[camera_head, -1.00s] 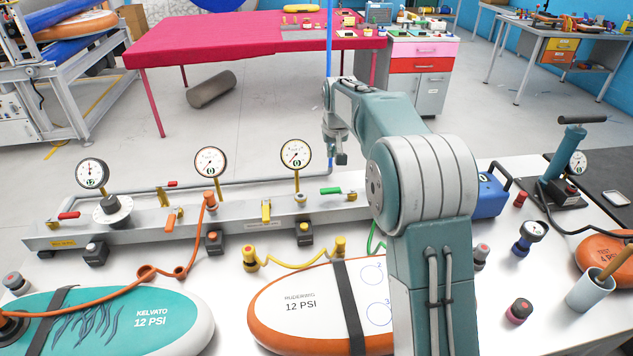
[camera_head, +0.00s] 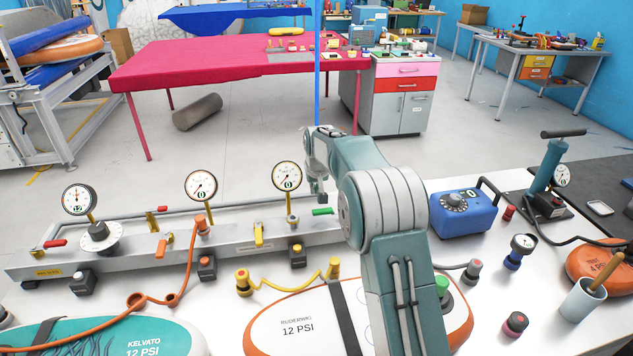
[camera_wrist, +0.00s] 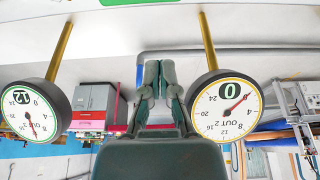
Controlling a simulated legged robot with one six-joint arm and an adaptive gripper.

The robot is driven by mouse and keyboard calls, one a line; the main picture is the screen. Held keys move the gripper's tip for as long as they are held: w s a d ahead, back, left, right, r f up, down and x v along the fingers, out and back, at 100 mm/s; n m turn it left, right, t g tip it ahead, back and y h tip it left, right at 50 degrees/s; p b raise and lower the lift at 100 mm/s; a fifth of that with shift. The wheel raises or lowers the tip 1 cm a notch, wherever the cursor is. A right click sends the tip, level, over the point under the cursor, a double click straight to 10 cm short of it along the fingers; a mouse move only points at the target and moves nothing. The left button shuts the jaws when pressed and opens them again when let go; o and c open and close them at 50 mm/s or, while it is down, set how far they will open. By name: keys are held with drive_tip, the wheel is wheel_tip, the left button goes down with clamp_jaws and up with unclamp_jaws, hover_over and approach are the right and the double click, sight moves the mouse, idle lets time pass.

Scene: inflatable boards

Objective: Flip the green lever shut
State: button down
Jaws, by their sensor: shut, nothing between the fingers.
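The green lever (camera_head: 322,211) is a short flat handle on the right part of the grey manifold rail (camera_head: 215,251). It lies roughly along the rail in the head view. My gripper (camera_head: 322,199) points down just above it in the picture; I cannot tell whether they touch. In the wrist view my gripper (camera_wrist: 159,70) has its fingers together with nothing between them. A green piece (camera_wrist: 97,2) is cut off at that view's top edge; I cannot tell whether it is the lever.
Several gauges stand along the rail, the nearest (camera_head: 287,177) left of my gripper. Red (camera_head: 55,243) and yellow (camera_head: 258,237) levers sit further left. A blue box (camera_head: 463,215) is to the right. Boards, including a white one (camera_head: 290,326), lie in front.

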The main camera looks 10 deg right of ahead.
sight(331, 211)
drive_tip(key=shift+s+d+f, duration=0.2)
drive_tip(key=shift+s+f, duration=1.3)
drive_tip(key=shift+d, duration=0.15)
